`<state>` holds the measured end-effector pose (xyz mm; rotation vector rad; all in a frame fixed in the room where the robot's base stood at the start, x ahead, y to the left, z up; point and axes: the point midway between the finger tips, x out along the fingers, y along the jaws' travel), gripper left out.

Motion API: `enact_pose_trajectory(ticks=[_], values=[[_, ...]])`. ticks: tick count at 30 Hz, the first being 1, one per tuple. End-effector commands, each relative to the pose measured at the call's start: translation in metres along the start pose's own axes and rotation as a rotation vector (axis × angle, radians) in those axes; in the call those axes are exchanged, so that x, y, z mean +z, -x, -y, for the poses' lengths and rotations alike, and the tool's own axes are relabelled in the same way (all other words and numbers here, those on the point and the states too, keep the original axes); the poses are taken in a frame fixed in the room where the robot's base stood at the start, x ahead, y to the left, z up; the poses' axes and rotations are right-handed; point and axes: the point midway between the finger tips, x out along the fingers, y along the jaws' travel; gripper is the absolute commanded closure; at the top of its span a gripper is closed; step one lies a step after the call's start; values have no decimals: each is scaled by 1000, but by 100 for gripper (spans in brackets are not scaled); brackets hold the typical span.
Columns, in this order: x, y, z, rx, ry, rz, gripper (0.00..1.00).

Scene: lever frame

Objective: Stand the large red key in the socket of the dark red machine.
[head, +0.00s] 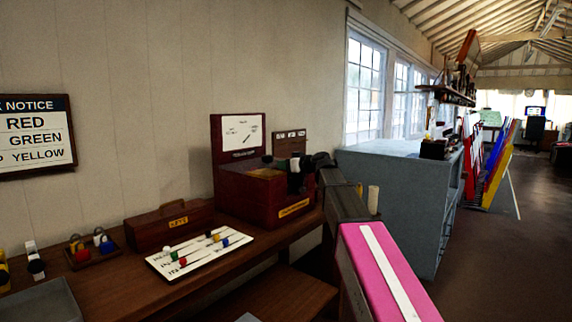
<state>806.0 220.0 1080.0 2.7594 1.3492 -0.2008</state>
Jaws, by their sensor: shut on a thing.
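The dark red machine (240,190) stands on the wooden bench against the wall. It has an upright back panel with a white label, and a brownish top. My gripper (296,178) is at the machine's right side, in front of its upper right part. Its dark and white parts overlap the machine. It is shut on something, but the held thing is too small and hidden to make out. I cannot tell whether it is the large red key. The socket cannot be made out. A red-knobbed piece (183,262) lies on the white board (200,257).
The white board carries several coloured knobbed pieces. A wooden box (169,226) with a yellow label stands behind it. Padlocks sit in a small tray (92,252) at left, near a grey tray (45,302). A grey cabinet (400,190) stands at right. Open floor lies beyond it.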

Motion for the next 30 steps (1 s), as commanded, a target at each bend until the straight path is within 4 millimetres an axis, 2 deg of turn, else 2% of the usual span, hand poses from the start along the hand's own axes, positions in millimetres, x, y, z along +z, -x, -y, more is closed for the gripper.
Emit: enact_pose_trajectory(ticks=[30], values=[[26, -4, 0, 0, 1, 0, 84]])
